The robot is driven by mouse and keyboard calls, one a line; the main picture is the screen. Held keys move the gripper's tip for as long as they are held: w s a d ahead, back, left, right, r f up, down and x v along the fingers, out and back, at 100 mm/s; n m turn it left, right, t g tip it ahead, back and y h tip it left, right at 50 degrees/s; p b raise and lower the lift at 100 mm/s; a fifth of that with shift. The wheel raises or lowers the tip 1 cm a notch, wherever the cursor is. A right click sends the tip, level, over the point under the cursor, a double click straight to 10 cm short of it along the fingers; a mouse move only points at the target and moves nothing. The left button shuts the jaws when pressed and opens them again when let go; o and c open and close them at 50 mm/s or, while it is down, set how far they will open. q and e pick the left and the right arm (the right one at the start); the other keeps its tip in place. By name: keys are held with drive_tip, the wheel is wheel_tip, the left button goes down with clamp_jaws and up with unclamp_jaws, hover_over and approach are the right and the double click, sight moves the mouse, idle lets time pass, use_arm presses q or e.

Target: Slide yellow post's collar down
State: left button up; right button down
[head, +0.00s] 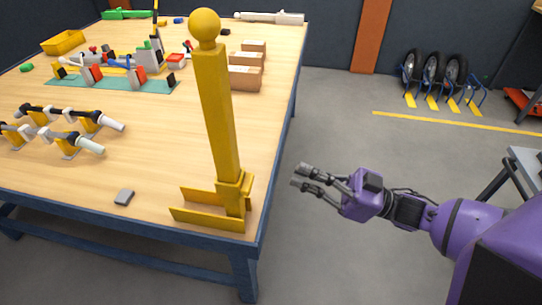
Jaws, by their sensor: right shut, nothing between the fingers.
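The yellow post (217,115) stands upright near the table's right front corner, with a round ball on its top. A slightly wider yellow collar (235,184) sits around its lower end, low by the yellow foot plates (207,217). Whether the collar touches the base is hard to tell. My right gripper (300,175) is shut and empty. It is to the right of the collar, apart from it, past the table's edge. My left gripper is out of view.
The wooden table (165,150) has a blue frame. A small grey block (124,197) lies left of the post. Cardboard boxes (245,78) stand behind it, and fixtures with tube-like parts (60,130) lie at the left. The floor right of the table is open.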

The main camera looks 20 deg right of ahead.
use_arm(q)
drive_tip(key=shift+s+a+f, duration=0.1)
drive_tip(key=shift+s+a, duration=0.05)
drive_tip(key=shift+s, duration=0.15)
use_arm(e)
drive_tip(key=shift+s+a+r+g+y, duration=0.2)
drive_tip(key=shift+s+r+y, duration=0.2)
drive_tip(key=shift+r, duration=0.1)
drive_tip(key=shift+s+a+r+g+y, duration=0.2)
drive_tip(key=shift+s+r+y, duration=0.1)
drive_tip(key=shift+s+r, duration=0.15)
drive_tip(key=p+x, duration=0.2)
drive_tip(key=x, duration=0.8)
drive_tip(key=shift+w+r, duration=0.1)
drive_tip(key=shift+r, duration=0.1)
wheel_tip(320, 180, down, 3)
drive_tip(key=shift+f, duration=0.1)
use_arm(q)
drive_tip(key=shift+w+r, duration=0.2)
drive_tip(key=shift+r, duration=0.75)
use_arm(e)
drive_tip(key=shift+f, duration=0.55)
drive_tip(key=shift+d, duration=0.1)
use_arm(q)
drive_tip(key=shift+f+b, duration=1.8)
drive_tip(key=shift+b, duration=0.3)
use_arm(e)
wheel_tip(320, 180, down, 8)
drive_tip(key=shift+s, duration=0.25)
